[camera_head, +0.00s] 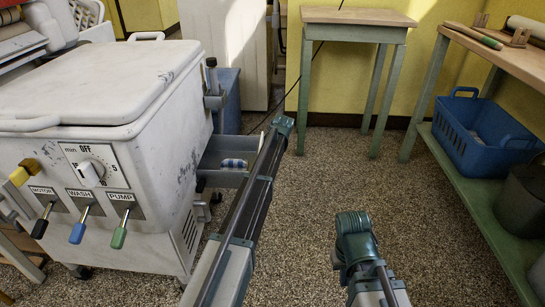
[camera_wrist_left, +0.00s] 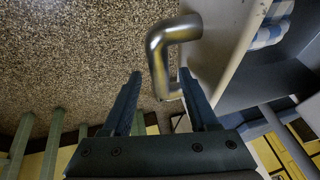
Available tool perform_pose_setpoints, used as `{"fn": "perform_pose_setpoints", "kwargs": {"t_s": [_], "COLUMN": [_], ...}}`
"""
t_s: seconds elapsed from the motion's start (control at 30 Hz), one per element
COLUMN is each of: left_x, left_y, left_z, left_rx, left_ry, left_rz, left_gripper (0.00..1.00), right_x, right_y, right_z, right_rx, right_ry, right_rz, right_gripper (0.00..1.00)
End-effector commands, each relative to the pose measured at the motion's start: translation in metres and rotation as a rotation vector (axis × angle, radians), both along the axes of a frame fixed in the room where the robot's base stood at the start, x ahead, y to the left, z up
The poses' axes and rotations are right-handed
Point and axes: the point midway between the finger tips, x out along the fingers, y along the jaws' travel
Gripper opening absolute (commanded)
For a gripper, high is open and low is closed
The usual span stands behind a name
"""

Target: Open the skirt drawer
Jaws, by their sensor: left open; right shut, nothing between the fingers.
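The white washer (camera_head: 150,130) stands at the left of the head view. Its grey skirt drawer (camera_head: 222,178) sticks out low on the right side, with its inside showing. In the left wrist view I see the drawer's pale front (camera_wrist_left: 222,45) and its bent metal handle (camera_wrist_left: 160,45). My left gripper (camera_wrist_left: 161,73) is open, its fingers on either side of the handle; I cannot tell whether they touch it. In the head view my left arm hides part of the drawer. My right gripper (camera_head: 354,225) is shut and empty at lower centre, away from the drawer; its fingertips are not clear.
A wooden table (camera_head: 355,17) stands at the back. A bench with a lower green shelf (camera_head: 463,185) holding a blue basket (camera_head: 478,135) is at the right. The speckled floor between is clear.

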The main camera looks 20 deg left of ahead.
Motion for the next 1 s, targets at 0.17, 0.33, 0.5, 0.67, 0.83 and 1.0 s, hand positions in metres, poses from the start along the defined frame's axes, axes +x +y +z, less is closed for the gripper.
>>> {"fn": "perform_pose_setpoints", "kwargs": {"t_s": [0.17,0.33,0.5,0.67,0.83,1.0], "left_x": [-0.003,-0.008,-0.017,-0.026,-0.035,-0.043], "left_y": [-0.002,-0.006,-0.013,-0.020,-0.028,-0.034], "left_z": [0.009,0.026,0.050,0.075,0.101,0.120], "left_rx": [0.000,0.000,0.000,0.000,0.001,0.000], "left_ry": [0.000,0.000,0.000,0.000,0.001,0.000], "left_rz": [0.000,-0.001,0.000,0.000,-0.002,-0.001], "left_gripper": [0.59,0.59,0.59,0.59,0.59,0.59], "right_x": [0.000,0.000,0.000,0.000,0.000,0.000], "right_y": [0.000,0.000,0.000,0.000,0.000,-0.001], "right_z": [0.009,0.026,0.050,0.075,0.101,0.120], "right_rx": [0.000,0.000,0.000,0.000,-0.001,-0.004], "right_ry": [0.000,0.001,0.002,0.002,0.003,0.003], "right_rz": [0.000,0.001,0.006,0.012,0.015,0.013], "right_gripper": [0.00,0.00,0.00,0.00,0.00,0.00]}}
